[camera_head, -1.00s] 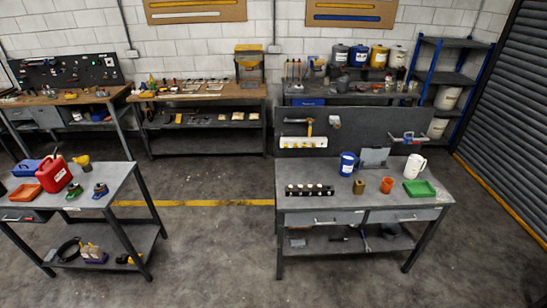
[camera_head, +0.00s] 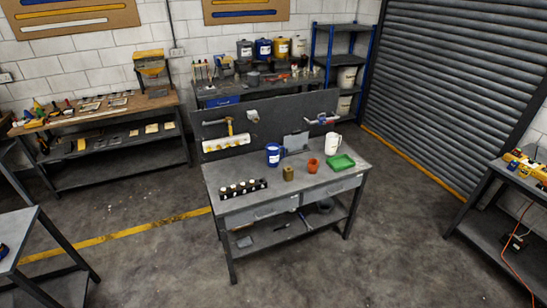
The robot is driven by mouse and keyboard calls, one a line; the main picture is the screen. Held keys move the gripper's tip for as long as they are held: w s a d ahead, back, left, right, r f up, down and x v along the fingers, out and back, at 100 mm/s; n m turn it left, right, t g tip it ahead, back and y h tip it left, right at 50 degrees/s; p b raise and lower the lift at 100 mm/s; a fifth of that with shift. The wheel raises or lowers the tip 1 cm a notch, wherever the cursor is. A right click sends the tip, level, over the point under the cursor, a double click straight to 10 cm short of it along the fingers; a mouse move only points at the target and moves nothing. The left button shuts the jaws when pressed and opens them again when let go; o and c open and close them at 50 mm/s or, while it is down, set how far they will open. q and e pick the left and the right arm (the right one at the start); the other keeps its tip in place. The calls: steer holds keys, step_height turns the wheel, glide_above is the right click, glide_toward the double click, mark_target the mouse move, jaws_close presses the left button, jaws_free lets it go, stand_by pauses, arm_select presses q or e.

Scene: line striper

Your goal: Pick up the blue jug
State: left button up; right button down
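The blue jug (camera_head: 273,155) stands upright on the grey workbench (camera_head: 228,177) in the middle of the view, with a white label on its side. A white jug (camera_head: 333,144) stands on the same bench to its right. Neither of my grippers shows in the view, so their state and distance from the jug are hidden.
Around the jug are a black rack (camera_head: 243,190), a brass-coloured block (camera_head: 288,173), an orange cup (camera_head: 313,165) and a green tray (camera_head: 341,162). A dark back panel (camera_head: 280,117) rises behind. Open floor (camera_head: 330,270) lies in front. Another bench (camera_head: 478,224) stands at right.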

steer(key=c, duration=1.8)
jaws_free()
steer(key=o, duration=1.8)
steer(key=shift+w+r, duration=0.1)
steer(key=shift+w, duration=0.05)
